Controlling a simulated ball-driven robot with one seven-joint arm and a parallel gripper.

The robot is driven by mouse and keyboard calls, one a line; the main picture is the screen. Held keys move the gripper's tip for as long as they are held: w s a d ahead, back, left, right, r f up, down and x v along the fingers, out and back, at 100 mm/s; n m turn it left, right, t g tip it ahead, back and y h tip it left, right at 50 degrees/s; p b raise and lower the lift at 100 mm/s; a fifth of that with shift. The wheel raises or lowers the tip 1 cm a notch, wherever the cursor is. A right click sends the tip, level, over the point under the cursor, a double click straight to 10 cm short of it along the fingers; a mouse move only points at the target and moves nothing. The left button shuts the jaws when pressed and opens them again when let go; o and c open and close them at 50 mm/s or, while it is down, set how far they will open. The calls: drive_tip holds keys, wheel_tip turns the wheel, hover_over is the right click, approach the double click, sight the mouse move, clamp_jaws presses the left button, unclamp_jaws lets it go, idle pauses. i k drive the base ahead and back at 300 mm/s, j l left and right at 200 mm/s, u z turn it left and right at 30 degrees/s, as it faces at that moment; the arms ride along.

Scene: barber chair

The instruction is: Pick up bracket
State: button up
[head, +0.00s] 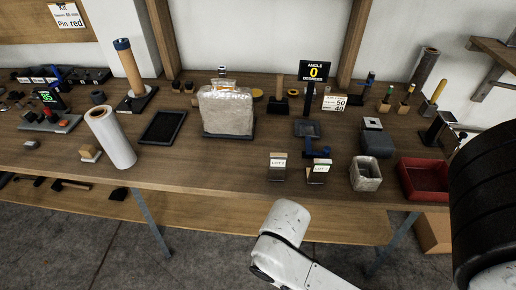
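I cannot tell for sure which thing is the bracket. A small blue angled piece (316,152) lies on the workbench (225,165), in front of the post of a black sign reading "ANGLE 0 DEGREES" (314,71). A grey metal angled support (492,80) sits under the wall shelf at the upper right. My white arm (285,225) reaches up from the bottom edge, in front of the bench. My gripper itself does not show.
A clear bag of pale material (226,110) stands mid-bench. Two tagged blocks (278,167) (317,172), a square bin (365,174) and a red tray (425,180) line the front. A black tray (162,128) looks empty.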

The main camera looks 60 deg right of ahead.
sight(317, 175)
drive_tip(key=j+z, duration=0.25)
drive_tip(key=j, duration=0.15)
drive_tip(key=k+j+z, duration=0.2)
drive_tip(key=j, duration=0.15)
drive_tip(key=j+z, duration=0.25)
drive_tip(key=j, duration=0.15)
drive_tip(key=k, duration=0.05)
